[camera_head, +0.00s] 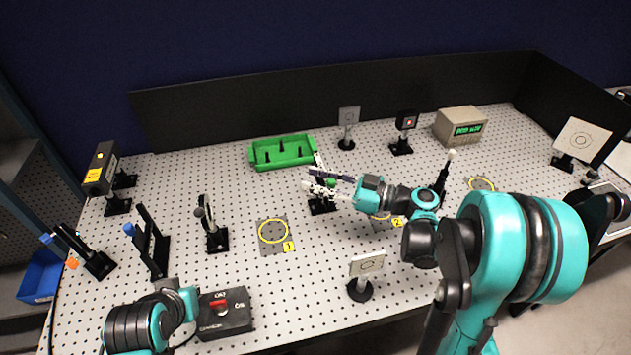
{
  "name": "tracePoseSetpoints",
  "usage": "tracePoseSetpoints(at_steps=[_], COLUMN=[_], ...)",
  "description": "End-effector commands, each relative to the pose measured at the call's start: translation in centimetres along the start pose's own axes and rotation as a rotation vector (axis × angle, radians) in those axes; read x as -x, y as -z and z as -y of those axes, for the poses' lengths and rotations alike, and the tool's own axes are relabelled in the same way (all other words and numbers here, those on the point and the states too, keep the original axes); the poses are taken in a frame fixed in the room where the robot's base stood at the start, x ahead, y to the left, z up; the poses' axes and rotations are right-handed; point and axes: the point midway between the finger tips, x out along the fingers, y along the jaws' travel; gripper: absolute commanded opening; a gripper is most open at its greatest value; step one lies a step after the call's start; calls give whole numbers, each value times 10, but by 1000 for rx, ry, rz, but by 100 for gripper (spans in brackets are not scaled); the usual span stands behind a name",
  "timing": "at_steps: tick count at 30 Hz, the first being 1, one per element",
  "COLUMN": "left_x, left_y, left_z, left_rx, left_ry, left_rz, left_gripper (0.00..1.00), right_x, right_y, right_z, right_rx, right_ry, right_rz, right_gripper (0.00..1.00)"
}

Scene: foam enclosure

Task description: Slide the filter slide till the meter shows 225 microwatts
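The filter slide appears to be the dark purplish bar (330,174) on a black post mount near the middle of the board, with a green part beside it. My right gripper (312,186) reaches in from the right, its pale fingers at or just in front of this mount. The fingers overlap it in the picture, so I cannot tell whether they touch or hold it. The meter (460,127) is a beige box at the back right with a lit green display, too small to read surely. My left arm shows at the lower left; its fingers are not visible.
A yellow-labelled black source (100,168) stands at the far left. A green tray (282,152) lies at the back. A black switch box (224,313) sits at the front, a white card on a post (367,264) right of it. Yellow ring 1 (273,231) is bare.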

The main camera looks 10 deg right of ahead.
Motion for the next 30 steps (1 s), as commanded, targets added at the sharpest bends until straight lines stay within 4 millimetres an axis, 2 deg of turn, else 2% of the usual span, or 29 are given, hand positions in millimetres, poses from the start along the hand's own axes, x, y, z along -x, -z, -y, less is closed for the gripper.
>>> tracePoseSetpoints(at_steps=[9,13,23,30], left_x=[0,0,0,-1], left_y=[0,0,0,-1], left_z=[0,0,0,0], left_rx=[0,0,0,0], left_ry=[0,0,0,0], left_rz=[0,0,0,0], left_gripper=[0,0,0,0], right_x=[-4,-4,-3,14], right_y=[0,0,0,0], right_z=[0,0,1,25], right_rx=[0,0,-1,-1], right_ry=[-1,-1,-1,-2], right_rz=[0,0,1,1], right_gripper=[35,0,0,0])
